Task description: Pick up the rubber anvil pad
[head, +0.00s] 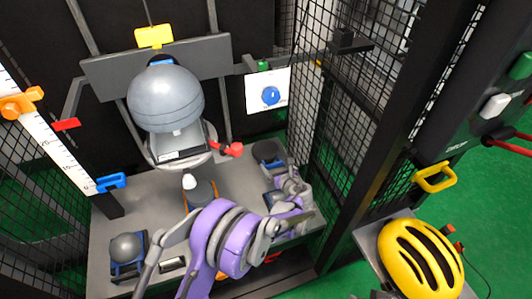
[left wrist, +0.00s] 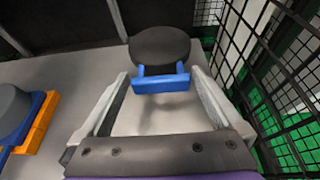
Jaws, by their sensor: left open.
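The rubber anvil pad looks to be the dark round disc with a blue handle (left wrist: 160,45). In the head view the disc (head: 266,151) lies at the right side of the grey base plate. My left gripper (head: 279,174) is just in front of it, over the plate's right edge. In the left wrist view my left gripper (left wrist: 161,74) is open, with one finger on each side of the blue handle (left wrist: 160,83) and apart from it. The disc lies beyond the fingertips. My right gripper is not in view.
A grey headform (head: 166,98) hangs above a centre anvil on the base plate (head: 150,200). A grey dome in a blue holder (head: 126,248) stands at front left. Black mesh (head: 355,135) rises close on the right. A yellow helmet (head: 420,258) sits outside at lower right.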

